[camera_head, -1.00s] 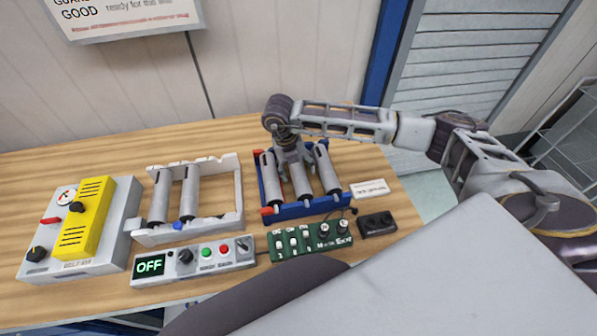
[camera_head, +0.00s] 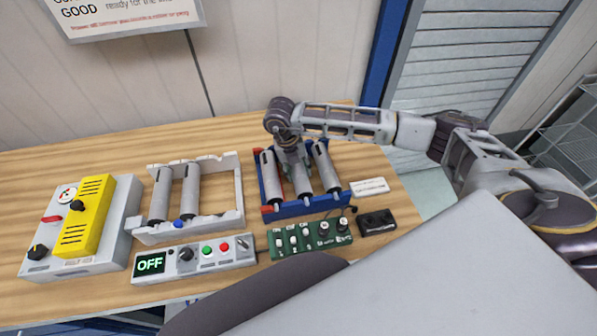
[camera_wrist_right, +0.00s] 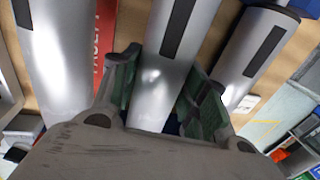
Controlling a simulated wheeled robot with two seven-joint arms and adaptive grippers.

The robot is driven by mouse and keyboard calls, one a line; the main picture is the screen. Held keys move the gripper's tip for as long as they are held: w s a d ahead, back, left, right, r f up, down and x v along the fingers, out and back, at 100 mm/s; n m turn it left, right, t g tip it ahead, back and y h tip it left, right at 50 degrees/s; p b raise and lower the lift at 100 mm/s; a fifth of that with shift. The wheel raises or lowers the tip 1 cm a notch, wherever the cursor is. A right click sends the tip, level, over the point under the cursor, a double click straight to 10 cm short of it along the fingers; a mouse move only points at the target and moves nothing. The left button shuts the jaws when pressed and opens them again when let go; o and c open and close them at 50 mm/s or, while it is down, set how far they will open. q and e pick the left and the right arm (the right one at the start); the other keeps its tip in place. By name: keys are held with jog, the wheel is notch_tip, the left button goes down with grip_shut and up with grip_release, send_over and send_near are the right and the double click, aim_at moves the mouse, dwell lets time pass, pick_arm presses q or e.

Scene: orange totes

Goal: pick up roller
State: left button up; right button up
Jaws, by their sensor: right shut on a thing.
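Three grey rollers lie side by side in the blue rack (camera_head: 310,207) on the table. My right gripper (camera_head: 292,160) reaches down over the middle roller (camera_head: 301,182). In the right wrist view, the green-padded fingers of my right gripper (camera_wrist_right: 155,95) are shut around this middle roller (camera_wrist_right: 165,60), one on each side. In that view, one roller (camera_wrist_right: 62,60) is to the left and another (camera_wrist_right: 258,50) to the right, both outside the fingers. In the head view, these are the left roller (camera_head: 270,178) and the right roller (camera_head: 326,168). My left gripper is not in view.
A white rack (camera_head: 240,195) with two grey rollers stands left of the blue rack. A control box with an OFF display (camera_head: 150,264), a green switch panel (camera_head: 310,238), a small black box (camera_head: 376,221) and a yellow-and-grey box (camera_head: 84,217) are also on the table.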

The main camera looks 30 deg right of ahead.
aim_at(297, 166)
jog(key=c, duration=0.3)
jog(key=shift+c, duration=0.2)
jog(key=shift+r+b, duration=0.9)
jog(key=shift+r, duration=4.15)
